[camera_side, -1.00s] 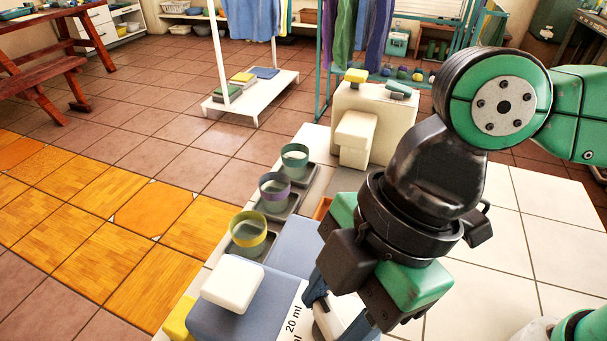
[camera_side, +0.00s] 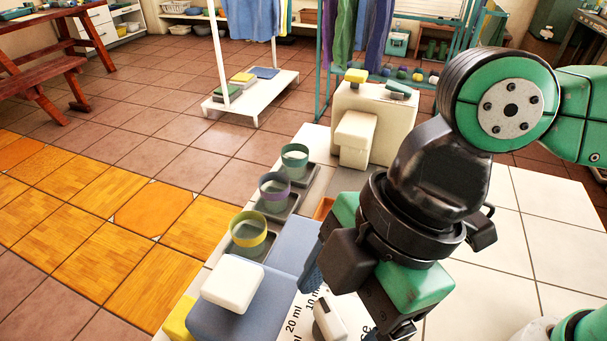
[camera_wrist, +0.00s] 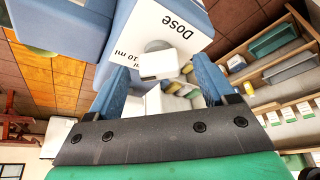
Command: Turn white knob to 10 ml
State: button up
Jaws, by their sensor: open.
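The white knob (camera_side: 329,320) is a bar-shaped handle on the dial face of a blue dispenser (camera_side: 235,312). The face carries printed "20 ml" and "10 ml" marks and the word "Dose". In the wrist view, the knob (camera_wrist: 158,64) sits on a round grey base, with "10 ml" to its left. I cannot tell exactly which mark it points to. My gripper (camera_side: 356,303) is open at the dial face. In the wrist view, the blue fingers of my gripper (camera_wrist: 162,72) stand on either side of the knob with gaps. My wrist hides part of the dial.
A white square pad (camera_side: 232,283) tops the dispenser. Yellow-rimmed (camera_side: 248,232), purple-rimmed (camera_side: 274,188) and green-rimmed (camera_side: 295,158) cups stand on dark trays behind it. A cream dispenser (camera_side: 372,120) stands farther back. The white tiled top (camera_side: 530,240) at right is mostly clear.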

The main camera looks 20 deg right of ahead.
jog(key=shift+v, duration=2.8)
jog(key=w+d+f+m+t+h, duration=0.1)
jog(key=w+d+f+m+t, duration=0.1)
jog(key=d+m, duration=0.4)
jog(key=w+d+f+m+t+h, duration=0.2)
jog(key=w+d+m, duration=0.3)
jog(key=d, duration=0.4)
jog(key=w+d+f+m+t+h, duration=0.1)
jog(key=w+d+f+m+t, duration=0.2)
jog(key=d+m, duration=0.3)
jog(key=shift+w+d+f+m, duration=0.35)
jog(key=shift+w+d, duration=0.2)
jog(key=shift+d, duration=0.35)
